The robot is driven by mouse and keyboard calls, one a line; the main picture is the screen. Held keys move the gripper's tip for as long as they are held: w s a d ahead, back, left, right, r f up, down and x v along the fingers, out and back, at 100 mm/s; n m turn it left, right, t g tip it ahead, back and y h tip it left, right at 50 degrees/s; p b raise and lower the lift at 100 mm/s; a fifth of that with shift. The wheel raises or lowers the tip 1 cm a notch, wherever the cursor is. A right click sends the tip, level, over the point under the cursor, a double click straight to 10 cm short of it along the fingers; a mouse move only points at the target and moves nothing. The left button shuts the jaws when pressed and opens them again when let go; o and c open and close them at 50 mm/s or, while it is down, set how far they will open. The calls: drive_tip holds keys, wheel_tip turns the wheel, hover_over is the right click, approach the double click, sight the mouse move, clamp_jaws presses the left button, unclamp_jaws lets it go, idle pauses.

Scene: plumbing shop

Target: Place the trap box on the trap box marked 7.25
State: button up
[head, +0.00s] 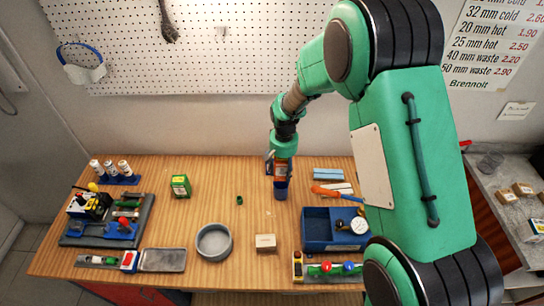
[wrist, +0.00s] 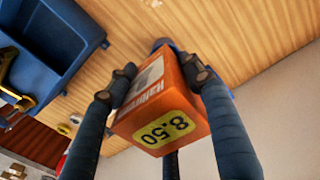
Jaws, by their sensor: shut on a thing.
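My gripper (head: 281,160) is shut on an orange box (wrist: 160,105) with a yellow label reading 8.50. No marking of 7.25 is readable in either view.
The wooden bench (head: 215,211) has free room around the middle. A blue bin (head: 316,240) stands at right, with an orange-handled tool (head: 328,191) behind it. A grey round dish (head: 214,241) and a metal tray (head: 163,260) lie at front. Small boxes (head: 522,189) sit on the right counter.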

drive_tip(key=shift+w, duration=0.1)
drive_tip(key=w+a, duration=0.1)
drive_tip(key=w, duration=0.4)
drive_tip(key=w+a+f+p, duration=0.1)
drive_tip(key=w, duration=0.4)
drive_tip(key=w+a+p, duration=0.1)
drive_tip(key=w+a, duration=0.1)
drive_tip(key=w, duration=0.3)
drive_tip(key=shift+w+f, duration=0.2)
drive_tip(key=shift+f+p, duration=0.35)
drive_tip(key=shift+f, duration=1.45)
drive_tip(key=shift+f, duration=0.1)
drive_tip(key=o, duration=1.7)
drive_tip(key=shift+o, duration=0.2)
